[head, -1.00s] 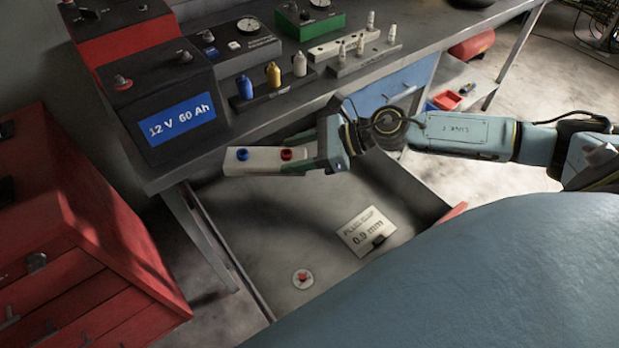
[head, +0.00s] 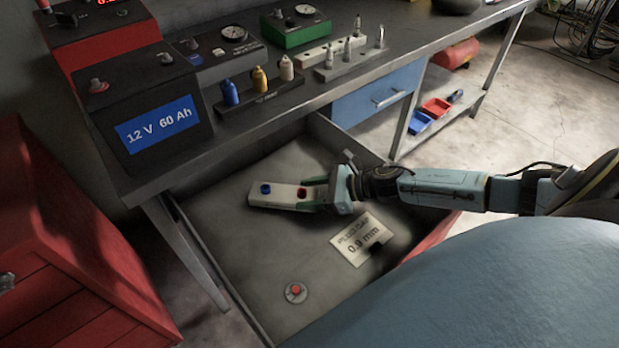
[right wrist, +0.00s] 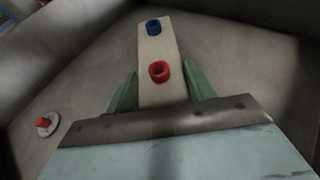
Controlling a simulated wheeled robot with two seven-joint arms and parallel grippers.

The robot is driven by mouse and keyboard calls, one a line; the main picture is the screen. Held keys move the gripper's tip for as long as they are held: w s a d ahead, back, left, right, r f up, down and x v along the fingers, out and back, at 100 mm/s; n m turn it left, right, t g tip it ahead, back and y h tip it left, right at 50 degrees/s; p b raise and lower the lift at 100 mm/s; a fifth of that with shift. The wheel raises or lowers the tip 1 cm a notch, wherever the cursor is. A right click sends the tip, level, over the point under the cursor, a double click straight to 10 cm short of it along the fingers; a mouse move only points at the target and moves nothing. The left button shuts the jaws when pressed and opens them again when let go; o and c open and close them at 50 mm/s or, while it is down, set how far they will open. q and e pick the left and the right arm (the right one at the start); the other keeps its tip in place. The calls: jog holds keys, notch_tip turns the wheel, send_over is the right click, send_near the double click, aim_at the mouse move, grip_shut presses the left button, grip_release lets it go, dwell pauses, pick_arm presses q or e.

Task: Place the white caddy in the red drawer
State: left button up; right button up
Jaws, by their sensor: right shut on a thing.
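The white caddy (head: 284,195) is a long pale block with a blue ring and a red ring on top. It also shows in the right wrist view (right wrist: 157,50). My right gripper (head: 318,194) is shut on its right end, with a green finger on each side (right wrist: 158,92). The caddy is over the floor of the open red drawer (head: 225,240), whose inside is grey and whose red front shows at the lower right. I cannot tell whether the caddy touches the floor. My left gripper is not in view.
In the drawer lie a plug gap card (head: 361,239) and a small disc with a red knob (head: 296,292). The workbench (head: 290,100) above carries a battery (head: 150,115), bottles and meters. A red cabinet (head: 60,240) stands at the left.

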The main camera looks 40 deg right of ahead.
jog(key=shift+f, duration=0.75)
jog(key=shift+f, duration=0.15)
jog(key=o, duration=1.2)
jog(key=shift+s+d+r, duration=0.15)
jog(key=shift+r, duration=0.1)
jog(key=shift+v, duration=3.5)
